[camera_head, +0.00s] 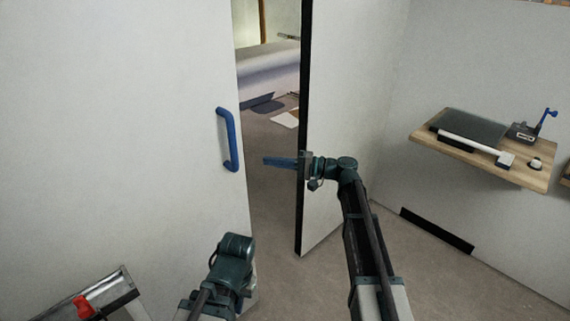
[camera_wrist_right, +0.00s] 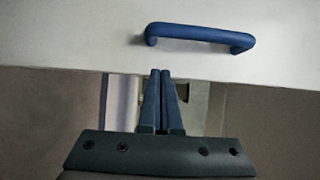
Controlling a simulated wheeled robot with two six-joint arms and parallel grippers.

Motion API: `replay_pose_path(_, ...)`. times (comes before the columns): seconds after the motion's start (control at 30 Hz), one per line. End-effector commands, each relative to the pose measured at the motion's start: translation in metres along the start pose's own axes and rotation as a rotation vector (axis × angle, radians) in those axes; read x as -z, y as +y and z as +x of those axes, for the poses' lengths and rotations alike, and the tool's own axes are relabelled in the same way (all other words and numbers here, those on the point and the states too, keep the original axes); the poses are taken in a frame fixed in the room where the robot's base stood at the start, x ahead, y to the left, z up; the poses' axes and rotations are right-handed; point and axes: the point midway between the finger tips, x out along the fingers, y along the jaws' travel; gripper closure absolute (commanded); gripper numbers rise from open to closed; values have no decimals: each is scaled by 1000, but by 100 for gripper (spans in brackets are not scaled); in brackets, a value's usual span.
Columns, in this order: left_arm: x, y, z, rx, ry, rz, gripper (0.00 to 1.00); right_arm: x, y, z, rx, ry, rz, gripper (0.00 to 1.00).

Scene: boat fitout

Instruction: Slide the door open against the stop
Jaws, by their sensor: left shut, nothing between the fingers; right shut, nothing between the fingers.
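The door (camera_head: 130,130) is a large white panel filling the left of the head view, with a blue bar handle (camera_head: 228,140) upright near its right edge. A gap lies between this edge and the black-edged white wall end (camera_head: 302,130). My right gripper (camera_head: 266,161) is shut and empty, pointing left across the gap, apart from the handle. In the right wrist view its closed fingers (camera_wrist_right: 160,74) reach the door's edge, with the handle (camera_wrist_right: 200,37) beyond. My left gripper (camera_head: 233,255) is low before the door; its fingers are hidden. I cannot make out a stop.
A wooden shelf (camera_head: 425,137) on the right wall holds a dark flat item, a white bar and a small device with a blue lever (camera_head: 545,120). A grey tray with a red item (camera_head: 83,306) is at bottom left. Bare floor (camera_head: 400,270) lies right.

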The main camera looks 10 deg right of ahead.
Motion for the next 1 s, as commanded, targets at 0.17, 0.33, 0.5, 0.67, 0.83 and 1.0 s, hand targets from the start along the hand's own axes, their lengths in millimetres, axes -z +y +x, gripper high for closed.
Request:
replay_pose_path(0.17, 0, 0, 0, 0, 0, 0, 100, 0, 0, 36, 0, -2, 0, 100)
replay_pose_path(0.33, 0, 0, 0, 0, 0, 0, 100, -20, 0, 50, 0, -1, 0, 100)
replay_pose_path(0.5, 0, 0, 0, 0, 0, 0, 100, -27, 0, 58, -1, 0, 0, 100)
replay_pose_path(0.67, 0, 0, 0, 0, 0, 0, 100, -28, 0, 60, -1, 1, 0, 100)
replay_pose_path(0.83, 0, 0, 0, 0, 0, 0, 100, -28, 0, 60, -1, 1, 0, 100)
replay_pose_path(1.0, 0, 0, 0, 0, 0, 0, 100, -31, 0, 62, -1, 0, 0, 100)
